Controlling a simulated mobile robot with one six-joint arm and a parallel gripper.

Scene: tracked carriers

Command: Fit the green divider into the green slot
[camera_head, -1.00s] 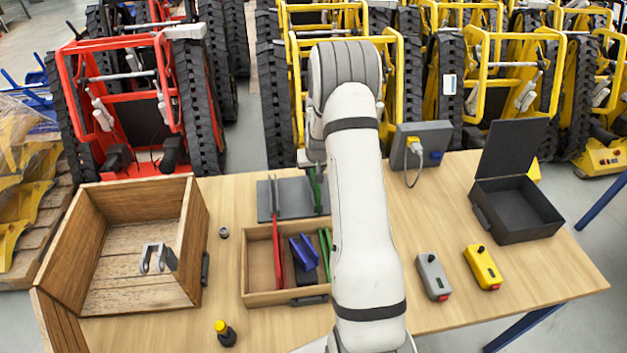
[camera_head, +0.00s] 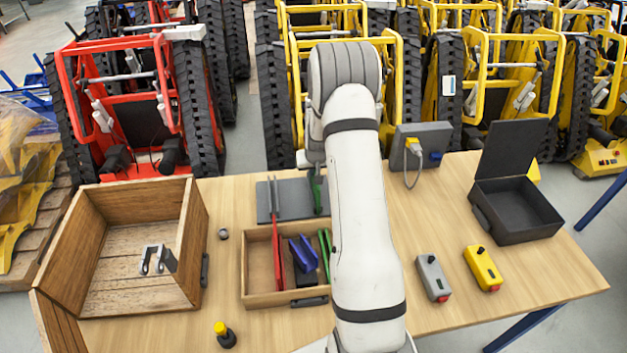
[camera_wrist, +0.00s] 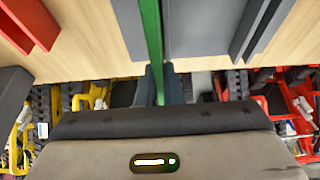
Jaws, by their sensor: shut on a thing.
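My gripper (camera_wrist: 160,85) is shut on the green divider (camera_wrist: 151,35), a thin upright strip between the fingers in the wrist view. In the head view, the divider's green edge (camera_head: 317,195) shows below my gripper, over the right part of a grey plate (camera_head: 292,211) behind the wooden tray. My arm hides part of this area. The green slot cannot be made out clearly; whether the divider's lower edge touches anything cannot be told. Another green piece (camera_head: 324,252) stands in the tray's right part.
The wooden tray (camera_head: 285,299) also holds a red piece (camera_head: 277,255) and blue pieces (camera_head: 304,252). A large wooden crate (camera_head: 195,240) stands left. A grey box with a cable (camera_head: 424,140), an open black case (camera_head: 517,226) and two controllers (camera_head: 433,278) stand right.

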